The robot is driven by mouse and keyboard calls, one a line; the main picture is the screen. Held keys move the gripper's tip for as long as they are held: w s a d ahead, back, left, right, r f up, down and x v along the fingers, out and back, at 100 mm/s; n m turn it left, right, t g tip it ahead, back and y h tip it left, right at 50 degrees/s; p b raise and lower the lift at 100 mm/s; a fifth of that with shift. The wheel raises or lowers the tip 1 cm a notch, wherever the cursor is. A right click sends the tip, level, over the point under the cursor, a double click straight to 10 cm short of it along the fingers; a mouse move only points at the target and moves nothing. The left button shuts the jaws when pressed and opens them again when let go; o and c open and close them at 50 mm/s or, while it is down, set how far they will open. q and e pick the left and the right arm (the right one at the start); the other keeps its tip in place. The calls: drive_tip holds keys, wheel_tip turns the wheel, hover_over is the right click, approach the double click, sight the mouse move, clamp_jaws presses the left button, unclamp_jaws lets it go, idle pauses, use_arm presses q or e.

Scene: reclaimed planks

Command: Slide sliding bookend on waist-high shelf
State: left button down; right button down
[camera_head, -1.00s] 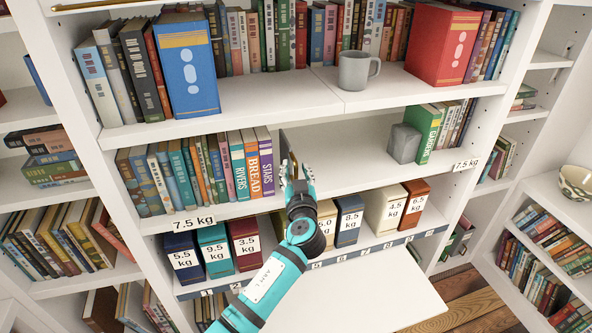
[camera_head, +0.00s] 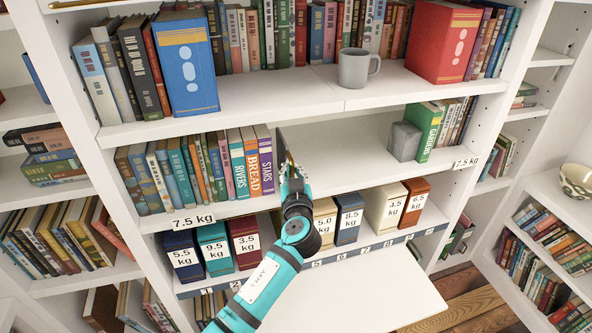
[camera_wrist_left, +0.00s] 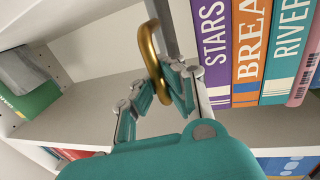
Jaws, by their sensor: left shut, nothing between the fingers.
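The sliding bookend (camera_head: 281,146) is a thin dark upright plate on the waist-high shelf (camera_head: 345,148), just right of the purple STARS book (camera_head: 264,160). A curved brass handle (camera_wrist_left: 149,45) shows on it in the left wrist view. My left gripper (camera_head: 292,180) is at the bookend's front edge. It also shows in the left wrist view (camera_wrist_left: 165,80), with its fingers at the lower part of the brass handle. The fingers are shut with nothing held between them. Whether they touch the handle is hard to tell. My right gripper is not in view.
Books fill the shelf left of the bookend. Right of it is bare shelf up to a grey block (camera_head: 404,142) beside the green GARDENS book (camera_head: 428,130). Weight-labelled boxes (camera_head: 349,224) stand on the shelf below. A grey mug (camera_head: 357,69) stands above.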

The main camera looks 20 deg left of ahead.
use_arm(q)
drive_tip(key=s+a, duration=0.2)
drive_tip(key=shift+a, duration=0.4)
drive_tip(key=c, duration=2.1)
unclamp_jaws()
drive_tip(key=shift+f, duration=0.1)
drive_tip(key=o, duration=0.7)
drive_tip(key=v, duration=1.2)
